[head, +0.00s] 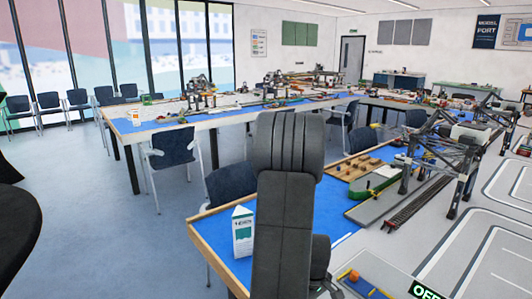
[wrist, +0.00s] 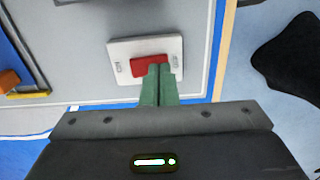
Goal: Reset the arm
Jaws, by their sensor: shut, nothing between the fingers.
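My gripper (wrist: 158,72) shows in the wrist view with its two green fingers together and nothing between them. The fingertips overlap the lower edge of a red rocker switch (wrist: 148,63) on a white plate (wrist: 120,49). I cannot tell whether they touch it. The plate is set on a grey panel (wrist: 80,88). In the head view my dark arm stands upright in the middle, and my gripper is hidden there.
A lit OFF sign (head: 425,291) is at the lower right of the head view. A white tent card (head: 242,232) stands on the near blue-topped table, left of my arm. A model gantry crane (head: 450,150) stands on the right.

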